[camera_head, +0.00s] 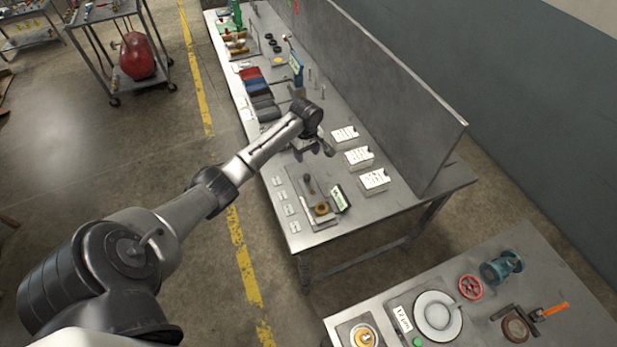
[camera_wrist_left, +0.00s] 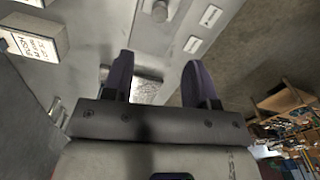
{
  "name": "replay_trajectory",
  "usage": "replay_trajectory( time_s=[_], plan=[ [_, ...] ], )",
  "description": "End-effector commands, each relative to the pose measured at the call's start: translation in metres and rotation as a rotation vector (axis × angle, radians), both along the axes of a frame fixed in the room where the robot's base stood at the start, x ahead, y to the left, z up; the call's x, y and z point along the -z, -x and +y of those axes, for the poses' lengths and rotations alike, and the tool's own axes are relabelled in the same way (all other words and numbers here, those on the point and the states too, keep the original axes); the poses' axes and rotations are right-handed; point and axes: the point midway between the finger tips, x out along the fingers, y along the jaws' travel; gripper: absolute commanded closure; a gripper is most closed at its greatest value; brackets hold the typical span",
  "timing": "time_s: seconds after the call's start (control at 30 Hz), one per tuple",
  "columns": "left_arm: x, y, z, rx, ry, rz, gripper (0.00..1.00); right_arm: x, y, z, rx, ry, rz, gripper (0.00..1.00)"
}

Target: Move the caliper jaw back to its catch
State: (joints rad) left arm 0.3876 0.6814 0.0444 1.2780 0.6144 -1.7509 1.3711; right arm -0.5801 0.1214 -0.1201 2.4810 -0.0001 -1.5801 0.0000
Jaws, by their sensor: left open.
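My left gripper (camera_head: 314,149) hangs over the grey bench, behind a small fixture. In the left wrist view its two dark fingers (camera_wrist_left: 158,66) are spread apart. A shiny metal piece (camera_wrist_left: 148,90) shows between them, and I cannot tell how far below it lies. The fixture (camera_head: 312,217) is a flat metal plate with a dark upright post (camera_head: 308,183) and a brass ring (camera_head: 321,209). A small green-faced display (camera_head: 340,198) stands beside it. I cannot make out for certain which part is the caliper jaw or its catch. My right gripper is not in view.
White-topped boxes (camera_head: 357,157) stand right of the gripper, before a tall grey panel (camera_head: 400,110). Small label plates (camera_head: 282,196) line the bench's left edge. A nearer table (camera_head: 480,320) holds a round gauge, a red handwheel and an orange-handled tool.

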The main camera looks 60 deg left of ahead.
Motion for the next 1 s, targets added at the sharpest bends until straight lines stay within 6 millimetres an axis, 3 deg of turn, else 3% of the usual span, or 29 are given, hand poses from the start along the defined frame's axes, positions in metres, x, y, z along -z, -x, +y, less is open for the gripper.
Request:
replay_trajectory(
  time_s=[0.17, 0.7, 1.0],
  plan=[
    [0.017, 0.0, 0.0, -0.022, 0.0, 0.003, 0.47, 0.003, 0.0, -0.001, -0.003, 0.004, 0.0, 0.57],
    [0.111, 0.0, 0.0, -0.019, -0.002, 0.002, 0.47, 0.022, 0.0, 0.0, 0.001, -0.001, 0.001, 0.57],
    [0.135, 0.0, 0.0, -0.018, -0.002, 0.0, 0.47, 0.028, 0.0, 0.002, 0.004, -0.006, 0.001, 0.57]
  ],
)
